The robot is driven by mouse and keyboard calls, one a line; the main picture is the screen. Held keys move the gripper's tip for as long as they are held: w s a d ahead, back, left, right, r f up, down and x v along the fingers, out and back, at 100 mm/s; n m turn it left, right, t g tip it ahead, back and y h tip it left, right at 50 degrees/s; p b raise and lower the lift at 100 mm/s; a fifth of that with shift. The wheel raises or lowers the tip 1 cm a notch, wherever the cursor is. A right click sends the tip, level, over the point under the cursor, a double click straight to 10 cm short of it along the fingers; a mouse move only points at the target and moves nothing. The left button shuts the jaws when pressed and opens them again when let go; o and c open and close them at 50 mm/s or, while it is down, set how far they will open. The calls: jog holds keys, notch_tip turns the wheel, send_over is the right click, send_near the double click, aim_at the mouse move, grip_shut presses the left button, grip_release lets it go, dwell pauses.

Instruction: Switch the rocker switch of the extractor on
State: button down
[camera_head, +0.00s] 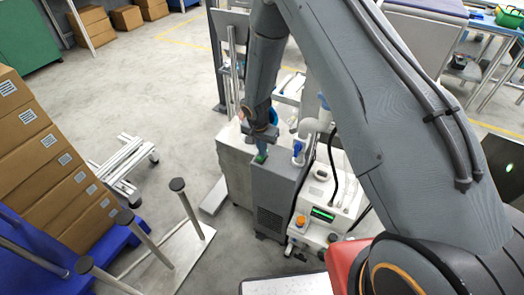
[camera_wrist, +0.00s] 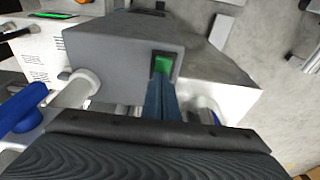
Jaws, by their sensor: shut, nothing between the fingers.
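The extractor is a grey box (camera_head: 274,190) standing on the floor near the middle of the head view; its grey face (camera_wrist: 110,58) fills the upper middle of the wrist view. The rocker switch (camera_wrist: 163,64) is green in a dark frame on that face. In the head view a bit of green (camera_head: 260,158) shows at the fingertips. My gripper (camera_wrist: 161,82) is shut and empty, its blue-grey fingertips at the lower part of the switch and hiding some of it. I cannot tell whether they touch it. In the head view my gripper (camera_head: 262,150) points down at the box top.
A white machine (camera_head: 322,205) with a green display and an orange knob stands right beside the extractor. A white pipe and blue handle (camera_wrist: 22,110) are close left of my gripper. Cartons (camera_head: 45,160) and posts stand at left. Open floor lies between.

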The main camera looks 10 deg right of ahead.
aim_at(259, 160)
jog(key=shift+s+f, duration=0.1)
jog(key=shift+s, duration=0.05)
jog(key=shift+s+a, duration=0.45)
jog(key=shift+s, duration=0.15)
jog(key=shift+r, duration=0.65)
notch_tip(259, 160, up, 13)
jog(key=s+a+b, duration=0.1)
jog(key=s, duration=0.1)
jog(key=shift+a+f, duration=0.15)
jog(key=shift+w+f+b, duration=0.1)
jog(key=shift+w+b, duration=0.1)
jog(key=shift+b, duration=0.45)
jog(key=b, duration=0.2)
jog(key=w+b, duration=0.1)
jog(key=b, duration=0.2)
jog(key=shift+d, duration=0.2)
jog(key=shift+b, duration=1.25)
